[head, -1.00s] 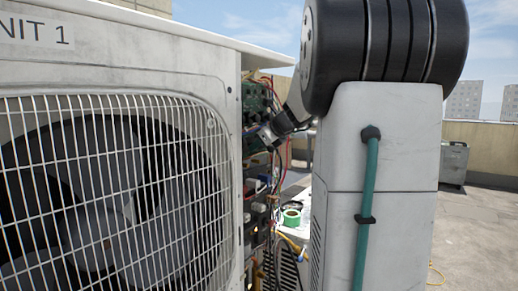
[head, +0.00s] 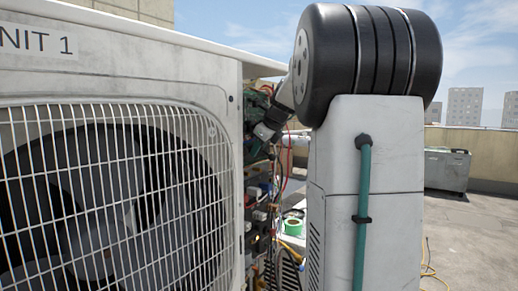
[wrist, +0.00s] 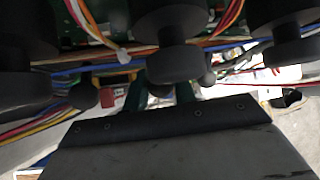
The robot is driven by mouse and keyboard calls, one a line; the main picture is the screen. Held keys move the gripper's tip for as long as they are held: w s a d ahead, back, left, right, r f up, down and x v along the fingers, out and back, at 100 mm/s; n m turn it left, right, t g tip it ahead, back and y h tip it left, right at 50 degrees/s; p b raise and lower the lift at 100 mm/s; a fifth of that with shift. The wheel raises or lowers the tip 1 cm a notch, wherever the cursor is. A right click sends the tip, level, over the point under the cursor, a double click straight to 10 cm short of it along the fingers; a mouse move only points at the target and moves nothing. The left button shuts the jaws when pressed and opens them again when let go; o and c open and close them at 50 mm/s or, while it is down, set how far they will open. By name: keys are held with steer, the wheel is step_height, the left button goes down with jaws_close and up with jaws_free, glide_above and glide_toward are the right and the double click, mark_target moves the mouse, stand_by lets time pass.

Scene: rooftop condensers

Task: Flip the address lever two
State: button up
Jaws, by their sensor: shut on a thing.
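In the wrist view, several black round-ended parts stand in a row in front of a green circuit board (wrist: 100,22). The middle one (wrist: 178,62) is above my gripper (wrist: 160,90), whose green fingers reach in beneath it. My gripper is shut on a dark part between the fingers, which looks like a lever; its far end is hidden. I cannot read any label that tells which lever is number two. In the head view my gripper (head: 264,133) is at the open side of the condenser (head: 175,85), against the board area, and its fingertips are hard to see.
Loose coloured wires (wrist: 232,18) hang close around the gripper. In the head view more wires and electrical parts (head: 262,195) fill the open side below, with a green tape roll (head: 292,227) nearby. Open rooftop floor and a grey box unit (head: 447,169) lie at right.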

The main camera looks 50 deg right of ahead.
steer(key=o, duration=0.9)
steer(key=shift+o, duration=0.2)
steer(key=v, duration=0.7)
steer(key=shift+s+r, duration=0.25)
steer(key=shift+r, duration=0.05)
